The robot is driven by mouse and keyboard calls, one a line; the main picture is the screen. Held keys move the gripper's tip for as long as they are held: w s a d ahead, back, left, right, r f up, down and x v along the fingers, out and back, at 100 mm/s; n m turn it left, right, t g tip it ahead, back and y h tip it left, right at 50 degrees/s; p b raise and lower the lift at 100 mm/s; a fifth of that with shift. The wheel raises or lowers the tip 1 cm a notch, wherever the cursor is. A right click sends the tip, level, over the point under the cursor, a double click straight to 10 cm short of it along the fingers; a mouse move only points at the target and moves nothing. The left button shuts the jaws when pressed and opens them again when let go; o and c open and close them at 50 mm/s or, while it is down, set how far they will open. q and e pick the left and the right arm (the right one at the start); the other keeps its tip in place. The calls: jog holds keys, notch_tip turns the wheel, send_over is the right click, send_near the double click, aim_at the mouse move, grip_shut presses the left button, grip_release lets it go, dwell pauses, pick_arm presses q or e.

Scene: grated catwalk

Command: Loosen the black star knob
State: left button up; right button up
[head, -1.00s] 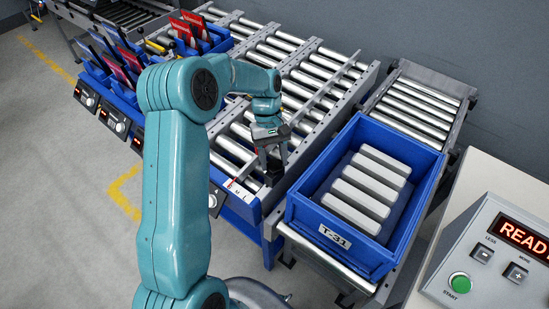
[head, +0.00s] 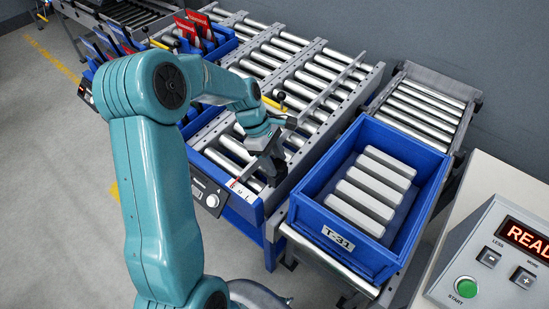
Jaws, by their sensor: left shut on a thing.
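My left arm comes in from the left and reaches over the roller conveyor. My left gripper (head: 272,168) is low at the near end of the conveyor lane, close to the rail with the white and red scale label (head: 241,190). Its dark jaws are shut on a small dark thing, apparently the black star knob, which the jaws mostly hide. I cannot make out the knob's shape. My right gripper is not in view.
A blue bin marked T-31 (head: 303,222) holding several pale bars stands right of the gripper. A control panel (head: 487,262) with a green button is at the lower right. A yellow piece with a black ball top (head: 281,95) stands behind the wrist.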

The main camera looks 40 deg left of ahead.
pick_arm(q)
jog(key=shift+n+t, duration=0.3)
jog(key=shift+n, duration=0.3)
jog(key=o, duration=1)
jog(key=shift+o, duration=0.2)
jog(key=v, duration=1.6)
jog(key=shift+d+r, duration=0.25)
jog(key=shift+r, duration=0.05)
jog(key=shift+s, duration=0.15)
